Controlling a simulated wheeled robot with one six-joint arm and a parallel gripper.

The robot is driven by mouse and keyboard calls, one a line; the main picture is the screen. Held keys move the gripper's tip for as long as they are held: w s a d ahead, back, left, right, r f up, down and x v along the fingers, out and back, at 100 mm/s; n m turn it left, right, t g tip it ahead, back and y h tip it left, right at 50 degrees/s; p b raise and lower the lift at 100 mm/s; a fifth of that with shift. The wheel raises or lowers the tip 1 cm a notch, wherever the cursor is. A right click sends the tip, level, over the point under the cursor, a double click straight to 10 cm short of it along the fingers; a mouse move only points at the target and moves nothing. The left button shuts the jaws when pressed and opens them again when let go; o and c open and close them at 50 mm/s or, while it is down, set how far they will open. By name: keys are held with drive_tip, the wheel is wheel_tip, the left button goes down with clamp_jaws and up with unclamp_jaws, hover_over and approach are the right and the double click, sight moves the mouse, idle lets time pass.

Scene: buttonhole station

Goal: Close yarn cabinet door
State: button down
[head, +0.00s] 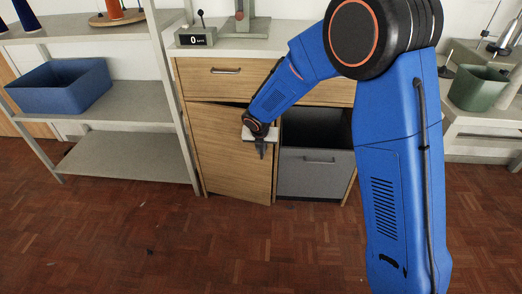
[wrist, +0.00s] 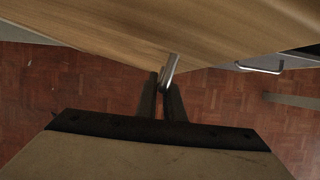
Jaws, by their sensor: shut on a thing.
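The yarn cabinet door (head: 225,150) is a light wood panel on the left of the cabinet front, below a wide drawer. It stands slightly ajar; a dark gap shows along its top and its lower edge slants outward to the right. My gripper (head: 262,153) is at the door's right side. In the wrist view, the fingers of my gripper (wrist: 166,85) are shut on the metal door handle (wrist: 170,70), whose end sticks out between them. The door's wood (wrist: 130,30) fills the top of that view. The handle is hidden in the head view.
An open dark compartment and a grey drawer front (head: 315,172) sit right of the door. A shelf rack (head: 125,160) with a blue bin (head: 62,87) stands close on the left.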

drive_tip(key=w+d, duration=0.1)
drive_tip(key=w, duration=0.6)
drive_tip(key=shift+w+d, duration=0.2)
drive_tip(key=shift+d, duration=0.15)
drive_tip(key=shift+r, duration=0.1)
drive_tip(key=c, duration=1.9)
unclamp_jaws()
drive_tip(key=shift+w, duration=0.1)
drive_tip(key=v, duration=1.7)
drive_tip(key=shift+s, duration=0.2)
drive_tip(key=shift+d+r, duration=0.1)
